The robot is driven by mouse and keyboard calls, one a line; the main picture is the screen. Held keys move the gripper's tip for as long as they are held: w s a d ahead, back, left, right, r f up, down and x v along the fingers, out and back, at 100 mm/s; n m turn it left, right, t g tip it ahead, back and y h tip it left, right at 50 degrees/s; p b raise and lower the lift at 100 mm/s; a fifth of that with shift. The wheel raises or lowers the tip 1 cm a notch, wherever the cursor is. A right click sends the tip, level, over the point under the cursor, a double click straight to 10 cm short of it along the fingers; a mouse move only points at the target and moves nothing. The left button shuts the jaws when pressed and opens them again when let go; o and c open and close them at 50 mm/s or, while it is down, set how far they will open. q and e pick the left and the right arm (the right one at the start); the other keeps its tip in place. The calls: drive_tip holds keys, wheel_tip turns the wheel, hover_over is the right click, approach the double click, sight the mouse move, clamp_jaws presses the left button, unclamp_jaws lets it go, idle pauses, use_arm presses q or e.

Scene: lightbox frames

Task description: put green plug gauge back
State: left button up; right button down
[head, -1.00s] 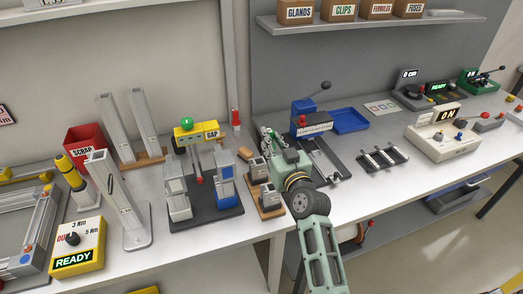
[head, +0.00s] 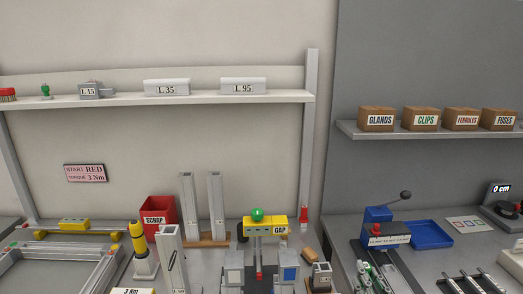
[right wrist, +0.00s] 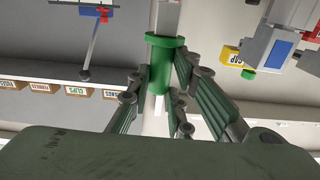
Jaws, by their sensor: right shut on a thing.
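The green plug gauge (right wrist: 160,62), a green cylinder with a wider collar, is between the fingers of my right gripper (right wrist: 158,92) in the right wrist view. The gripper is shut on it. In the head view only the light green fingers of the right gripper (head: 370,278) show, at the bottom edge, in front of the blue press; I cannot make out the gauge there. A small green upright piece (head: 45,90) stands on the upper left shelf. My left gripper is not in view.
The shelf (head: 140,99) also holds a red piece (head: 8,94) and grey blocks marked L. Below stand a red scrap bin (head: 158,212), the yellow GAP fixture (head: 265,224), the blue press (head: 380,216) and a blue tray (head: 428,236). Labelled boxes (head: 420,119) sit on the right shelf.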

drive_tip(key=s+a, duration=0.3)
drive_tip(key=s, duration=0.6)
drive_tip(key=s+a, duration=0.4)
drive_tip(key=s, duration=0.5)
drive_tip(key=shift+f+h, duration=0.3)
drive_tip(key=shift+f, duration=0.15)
